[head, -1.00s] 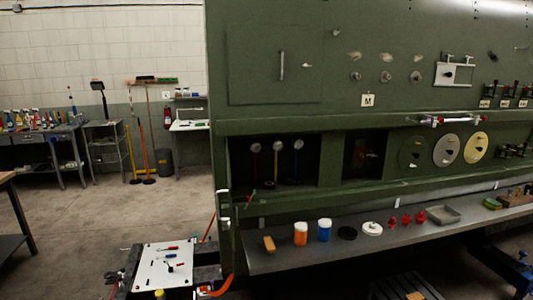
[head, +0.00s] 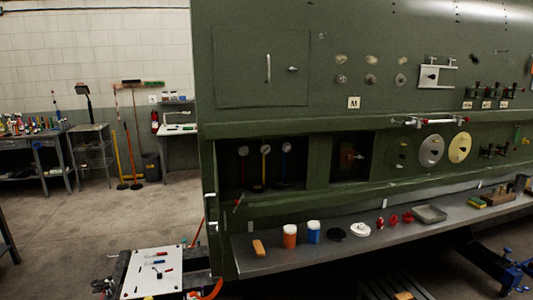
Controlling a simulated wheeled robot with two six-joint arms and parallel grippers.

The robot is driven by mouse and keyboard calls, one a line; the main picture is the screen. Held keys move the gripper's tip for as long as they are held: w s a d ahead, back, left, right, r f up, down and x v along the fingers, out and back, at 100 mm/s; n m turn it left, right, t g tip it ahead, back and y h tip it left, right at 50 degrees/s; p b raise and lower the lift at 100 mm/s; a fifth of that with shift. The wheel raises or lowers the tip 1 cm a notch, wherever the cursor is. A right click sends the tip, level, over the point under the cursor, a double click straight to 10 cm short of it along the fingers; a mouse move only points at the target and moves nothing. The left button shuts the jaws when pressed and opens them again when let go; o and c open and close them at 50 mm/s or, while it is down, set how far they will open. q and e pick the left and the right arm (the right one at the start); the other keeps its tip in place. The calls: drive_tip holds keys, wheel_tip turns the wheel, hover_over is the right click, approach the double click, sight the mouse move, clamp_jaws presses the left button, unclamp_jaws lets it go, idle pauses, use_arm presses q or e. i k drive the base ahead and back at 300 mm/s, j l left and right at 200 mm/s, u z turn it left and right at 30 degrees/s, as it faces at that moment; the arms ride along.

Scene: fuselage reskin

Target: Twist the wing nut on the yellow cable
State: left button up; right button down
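The yellow cable (head: 264,169) hangs upright in the left dark recess of the green panel, between a red cable (head: 243,168) and a blue cable (head: 286,166). A pale round fitting (head: 265,149), which looks like its wing nut, sits at its top end. Similar pale fittings top the other two cables. They are too small to tell how any wing nut is turned. Neither of my grippers shows in the head view, and nothing is touching the cables.
A grey shelf (head: 275,262) juts out below the recess, holding an orange-brown block (head: 258,248), an orange jar (head: 290,237), a blue jar (head: 313,233) and other parts. A white board with tools (head: 140,281) is at the lower left. Open floor lies left of the panel.

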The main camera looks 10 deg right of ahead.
sight(265, 149)
drive_tip(key=i+z, duration=0.45)
drive_tip(key=z, duration=0.25)
drive_tip(key=i+j+z, duration=0.1)
drive_tip(key=z, duration=0.25)
drive_tip(key=i+j, duration=0.05)
drive_tip(key=i, duration=0.05)
